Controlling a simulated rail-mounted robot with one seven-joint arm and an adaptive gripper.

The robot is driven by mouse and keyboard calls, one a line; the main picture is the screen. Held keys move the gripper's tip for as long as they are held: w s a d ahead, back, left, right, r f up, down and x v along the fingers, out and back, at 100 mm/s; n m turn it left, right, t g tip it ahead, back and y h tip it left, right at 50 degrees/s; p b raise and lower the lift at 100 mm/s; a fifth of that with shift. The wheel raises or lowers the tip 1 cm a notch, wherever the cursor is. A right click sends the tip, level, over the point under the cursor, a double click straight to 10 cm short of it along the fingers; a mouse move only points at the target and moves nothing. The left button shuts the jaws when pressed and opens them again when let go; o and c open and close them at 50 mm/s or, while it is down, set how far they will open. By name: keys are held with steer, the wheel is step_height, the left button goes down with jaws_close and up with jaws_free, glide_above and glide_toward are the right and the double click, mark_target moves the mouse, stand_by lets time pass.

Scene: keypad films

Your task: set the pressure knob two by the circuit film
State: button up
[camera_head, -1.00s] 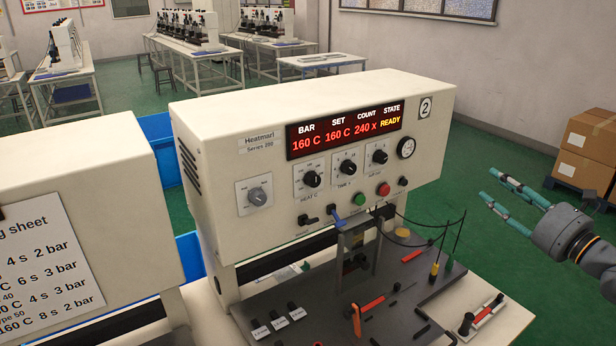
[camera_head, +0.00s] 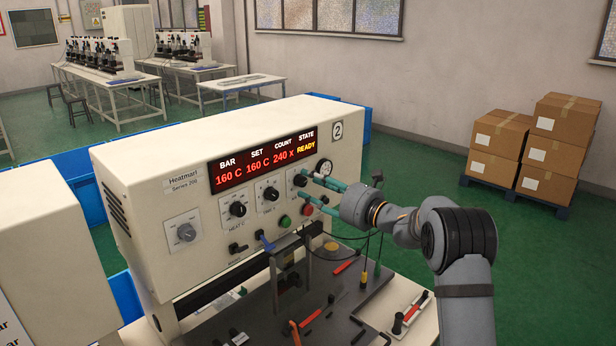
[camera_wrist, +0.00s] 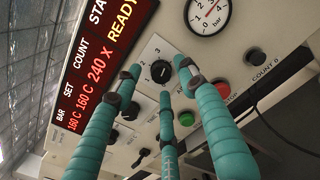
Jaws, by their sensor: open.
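The machine marked 2 (camera_head: 150,190) has a row of three black dial knobs under its red display. The rightmost knob (camera_head: 299,180), likely the pressure knob, also shows in the wrist view (camera_wrist: 160,72), on a dial plate with 2 and 3 readable. My gripper (camera_head: 309,187) is open at that knob. In the wrist view its three teal fingertips (camera_wrist: 160,80) are spread around the knob; I cannot tell whether they touch it. The bar gauge (camera_wrist: 208,12) is just above. The process sheet (camera_head: 12,335) shows only its edge at far left. I cannot identify the circuit film.
The display (camera_head: 262,160) reads 160 C, 160 C, 240 x, READY. A green button (camera_wrist: 186,118), a red button (camera_wrist: 221,89) and a black count button (camera_wrist: 256,58) sit close to my fingers. Below, the dark work plate (camera_head: 330,310) carries thin wires and red-handled tools.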

steer(key=shift+x, duration=0.85)
steer(key=c, duration=0.3)
steer(key=shift+r, duration=0.1)
jaws_close()
